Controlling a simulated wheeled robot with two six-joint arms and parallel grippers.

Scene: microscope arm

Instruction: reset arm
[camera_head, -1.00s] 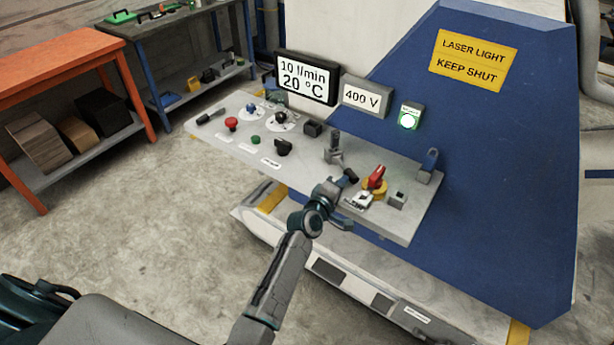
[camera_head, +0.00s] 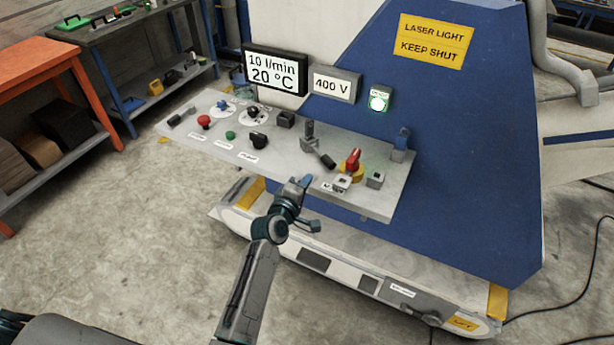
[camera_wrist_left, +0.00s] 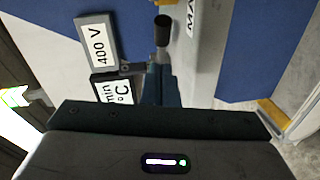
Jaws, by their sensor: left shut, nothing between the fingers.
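A control panel (camera_head: 235,160) juts out in front of a blue machine housing (camera_head: 460,180). On it, a grey bracket (camera_head: 309,137) has a short lever with a black handle (camera_head: 326,160) that points toward the front right. The black handle also shows in the left wrist view (camera_wrist_left: 162,30), beyond the fingertips. A red rotary switch (camera_head: 352,160) on a yellow base is to its right. My left gripper (camera_head: 303,183) is shut and empty at the panel's front edge, apart from the black handle. My right gripper is out of view.
The panel also carries a red button (camera_head: 204,121), a green button (camera_head: 230,135) and a black knob (camera_head: 257,140). Behind stand a display (camera_head: 274,72), a 400 V sign (camera_head: 335,84) and a lit green button (camera_head: 378,103). The floor (camera_head: 120,240) to the left is clear.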

